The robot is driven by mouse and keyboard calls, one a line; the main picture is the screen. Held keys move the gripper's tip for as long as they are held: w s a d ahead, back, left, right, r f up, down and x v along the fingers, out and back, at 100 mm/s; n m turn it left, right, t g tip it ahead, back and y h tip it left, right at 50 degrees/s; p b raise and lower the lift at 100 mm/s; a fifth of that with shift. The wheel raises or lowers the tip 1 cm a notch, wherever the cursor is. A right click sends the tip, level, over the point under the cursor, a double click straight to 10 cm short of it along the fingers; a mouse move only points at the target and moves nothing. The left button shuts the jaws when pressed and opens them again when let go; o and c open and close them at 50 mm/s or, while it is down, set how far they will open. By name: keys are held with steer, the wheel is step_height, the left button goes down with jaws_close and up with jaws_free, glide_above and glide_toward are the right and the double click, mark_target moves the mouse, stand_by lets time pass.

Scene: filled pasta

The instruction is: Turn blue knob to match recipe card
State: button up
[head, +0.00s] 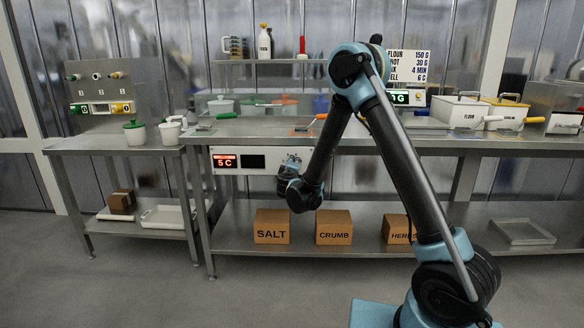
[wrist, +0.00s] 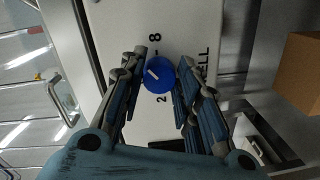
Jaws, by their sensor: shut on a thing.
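The blue knob (wrist: 159,74) sits on a white panel between the fingers of my gripper (wrist: 160,82) in the wrist view. The fingers are shut on it from both sides. Its white mark points toward the upper left of that view. A printed 8, a 2 and part of a word ending in ELL stand around it, turned sideways. In the head view my gripper (head: 290,175) is at the panel under the counter and hides the knob.
Left of my gripper, the panel has a red display (head: 225,161) reading 5 C and a dark display (head: 254,161). Boxes marked SALT (head: 271,227) and CRUMB (head: 333,227) stand on the shelf below. A brown box (wrist: 300,72) shows right in the wrist view.

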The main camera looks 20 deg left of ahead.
stand_by(0.4)
steer(key=o, duration=1.1)
steer(key=shift+a, duration=0.1)
steer(key=shift+c, duration=0.2)
steer(key=shift+s, duration=0.15)
steer(key=f+v, duration=0.1)
steer(key=v, duration=1)
steer(key=shift+s+r, duration=0.3)
steer(key=shift+r, duration=0.05)
